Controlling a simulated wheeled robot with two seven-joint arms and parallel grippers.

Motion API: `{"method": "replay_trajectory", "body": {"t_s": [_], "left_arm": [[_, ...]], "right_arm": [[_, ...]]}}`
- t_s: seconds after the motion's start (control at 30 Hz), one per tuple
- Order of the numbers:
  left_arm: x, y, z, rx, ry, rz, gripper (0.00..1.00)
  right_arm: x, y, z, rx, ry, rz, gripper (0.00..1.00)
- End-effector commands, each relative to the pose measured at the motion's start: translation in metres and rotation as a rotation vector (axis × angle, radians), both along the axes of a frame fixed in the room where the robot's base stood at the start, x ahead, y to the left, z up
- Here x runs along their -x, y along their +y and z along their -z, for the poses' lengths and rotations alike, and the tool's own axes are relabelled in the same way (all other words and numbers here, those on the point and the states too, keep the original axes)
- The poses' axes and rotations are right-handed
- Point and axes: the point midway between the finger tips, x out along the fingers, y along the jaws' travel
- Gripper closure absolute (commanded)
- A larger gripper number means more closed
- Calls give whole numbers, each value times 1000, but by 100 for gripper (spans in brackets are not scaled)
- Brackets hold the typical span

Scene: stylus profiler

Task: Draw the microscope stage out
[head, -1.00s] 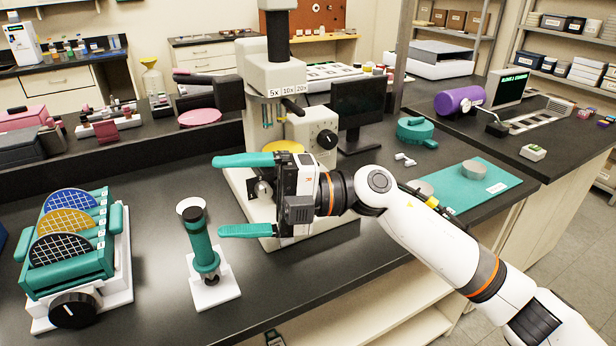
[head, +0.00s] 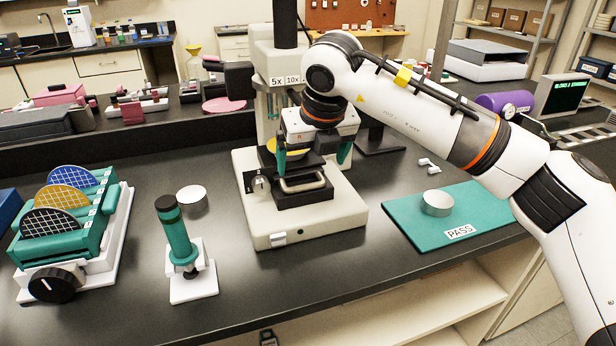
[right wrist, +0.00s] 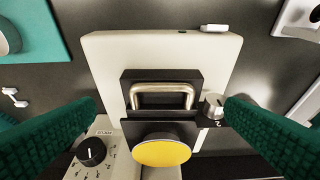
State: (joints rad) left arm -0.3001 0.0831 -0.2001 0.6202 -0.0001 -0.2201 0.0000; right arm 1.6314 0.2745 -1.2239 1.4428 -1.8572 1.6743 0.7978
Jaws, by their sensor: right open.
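The microscope (head: 270,75) stands on a cream base (head: 330,215). Its black stage (head: 300,196) carries a silver bar handle (head: 303,185) on the front and a yellow disc (head: 283,147) behind it. The right wrist view shows the stage handle (right wrist: 162,90) and the yellow disc (right wrist: 163,153) between my fingers. My right gripper (head: 313,165) is open, with its teal fingers pointing down, one to each side of the stage. In the right wrist view my right gripper (right wrist: 161,103) holds nothing. The arm hides part of the microscope. My left gripper is not in view.
A silver knob (right wrist: 213,105) sits close beside the handle. A teal mat (head: 400,222) with a metal cylinder (head: 437,202) lies to the right. A teal upright tool (head: 176,232) and a wafer rack (head: 60,235) stand left. The bench front is clear.

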Motion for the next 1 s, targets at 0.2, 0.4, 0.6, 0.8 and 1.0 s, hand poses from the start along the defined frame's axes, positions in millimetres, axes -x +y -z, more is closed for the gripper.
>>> {"method": "replay_trajectory", "body": {"t_s": [0.2, 0.4, 0.6, 0.8, 1.0], "left_arm": [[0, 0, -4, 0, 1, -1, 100], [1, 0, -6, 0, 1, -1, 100], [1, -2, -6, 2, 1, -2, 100], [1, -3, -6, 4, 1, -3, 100], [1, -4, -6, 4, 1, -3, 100]], "right_arm": [[-15, 5, 39, 0, 3, -2, 7], [-23, 8, 58, -2, 2, -1, 7], [-25, 8, 63, -1, 0, -2, 7], [-24, 8, 63, -2, 1, -2, 13], [-25, 8, 62, -2, 1, -1, 46]]}}
